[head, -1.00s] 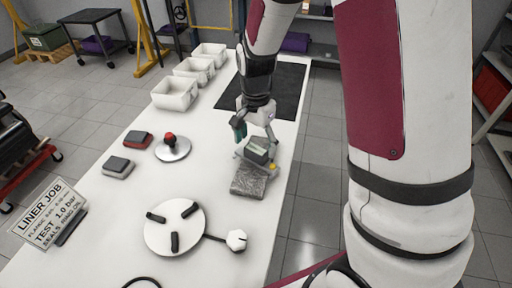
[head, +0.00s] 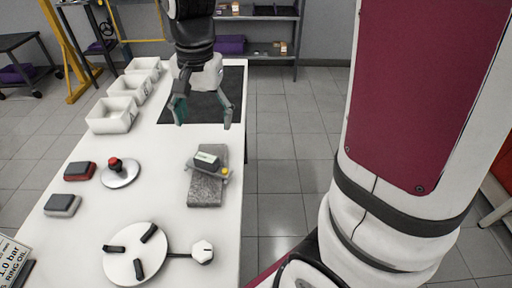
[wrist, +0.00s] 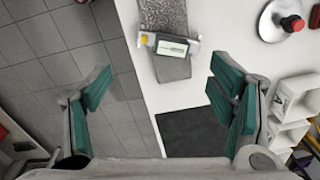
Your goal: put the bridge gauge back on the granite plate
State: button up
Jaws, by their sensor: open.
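The bridge gauge (head: 207,161), a small block with a pale display and a yellow button, rests on the grey granite plate (head: 205,190), toward the plate's far end. In the wrist view the gauge (wrist: 172,46) lies across the granite plate (wrist: 165,14), its display facing up. My gripper (head: 203,122) is open and empty, above the table beyond the gauge and apart from it. In the wrist view my gripper's teal-padded fingers (wrist: 160,88) are spread wide with nothing between them.
A black mat (head: 222,98) lies at the far end of the white table (head: 170,215). White bins (head: 112,115) line the left edge. A red-knobbed disc (head: 120,173), two small blocks and a round three-pad plate (head: 136,253) stand nearer. The right table edge is close to the granite.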

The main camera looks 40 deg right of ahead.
jog(key=s+r+n+t, duration=0.1)
jog(key=s+n, duration=0.3)
jog(key=s, duration=0.6)
jog(key=s+r+n+t, duration=0.1)
jog(key=s+r+n, duration=0.3)
jog(key=s, duration=0.6)
jog(key=shift+s+r+n+t, duration=0.25)
jog(key=shift+r+n+t, duration=0.1)
jog(key=shift+n, duration=0.35)
jog(key=shift+d+r, duration=0.1)
